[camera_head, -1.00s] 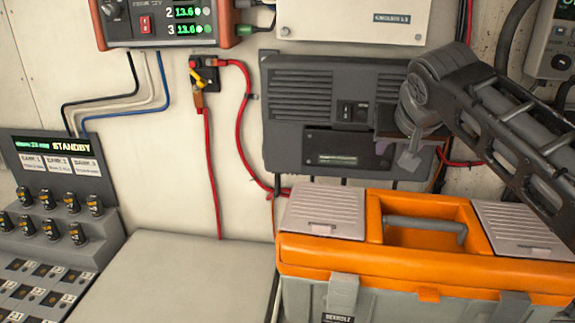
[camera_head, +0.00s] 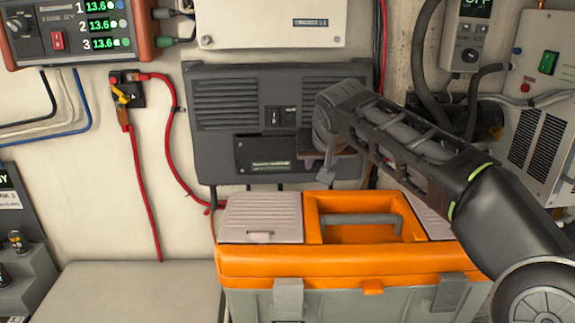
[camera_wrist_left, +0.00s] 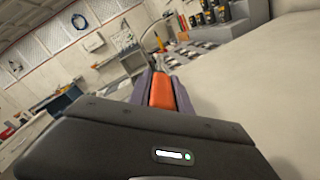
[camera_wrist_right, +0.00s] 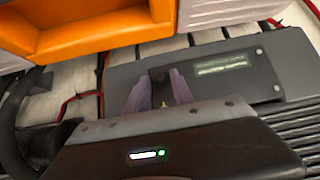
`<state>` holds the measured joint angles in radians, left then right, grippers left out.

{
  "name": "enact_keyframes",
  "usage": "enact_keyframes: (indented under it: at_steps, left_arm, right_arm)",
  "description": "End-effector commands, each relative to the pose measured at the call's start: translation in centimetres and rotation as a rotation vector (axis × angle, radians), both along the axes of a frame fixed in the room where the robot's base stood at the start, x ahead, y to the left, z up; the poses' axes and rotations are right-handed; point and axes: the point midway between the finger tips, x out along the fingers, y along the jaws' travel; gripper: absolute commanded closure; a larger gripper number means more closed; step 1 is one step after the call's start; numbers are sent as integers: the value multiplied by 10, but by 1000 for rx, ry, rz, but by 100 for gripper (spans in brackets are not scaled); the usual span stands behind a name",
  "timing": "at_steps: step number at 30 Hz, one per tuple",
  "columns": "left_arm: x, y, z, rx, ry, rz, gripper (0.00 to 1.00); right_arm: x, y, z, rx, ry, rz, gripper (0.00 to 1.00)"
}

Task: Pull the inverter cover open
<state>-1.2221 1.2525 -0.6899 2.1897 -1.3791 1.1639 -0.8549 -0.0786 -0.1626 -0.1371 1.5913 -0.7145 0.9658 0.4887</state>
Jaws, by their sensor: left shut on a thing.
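The inverter (camera_head: 215,125) is a dark grey box with vents on the wall. A black cover panel (camera_head: 263,155) with a small label is low on its front; it also shows in the right wrist view (camera_wrist_right: 225,68). My right gripper (camera_head: 322,172) is at the panel's right end, over the inverter's lower right. In the right wrist view its fingers (camera_wrist_right: 160,92) stand apart with a dark part between them; contact cannot be told. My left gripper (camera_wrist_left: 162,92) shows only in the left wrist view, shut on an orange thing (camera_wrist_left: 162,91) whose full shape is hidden.
An orange and grey toolbox (camera_head: 345,262) stands just below and in front of the inverter, close under my right arm. A red cable (camera_head: 172,150) hangs left of the inverter. A pale bench top (camera_head: 135,290) at lower left is clear.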

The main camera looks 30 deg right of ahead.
Motion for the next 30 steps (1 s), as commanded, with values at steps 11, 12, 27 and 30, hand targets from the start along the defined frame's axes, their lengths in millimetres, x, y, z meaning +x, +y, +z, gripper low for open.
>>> enact_keyframes:
  at_steps: [11,12,27,30]
  left_arm:
    - [0,0,0,1,-1,0,100]
    - [0,0,0,1,-1,0,100]
    - [0,0,0,1,-1,0,100]
    - [0,0,0,1,-1,0,100]
  right_arm:
    - [0,0,0,0,0,0,100]
    - [0,0,0,0,0,0,100]
    - [0,0,0,0,0,0,100]
    - [0,0,0,0,0,0,100]
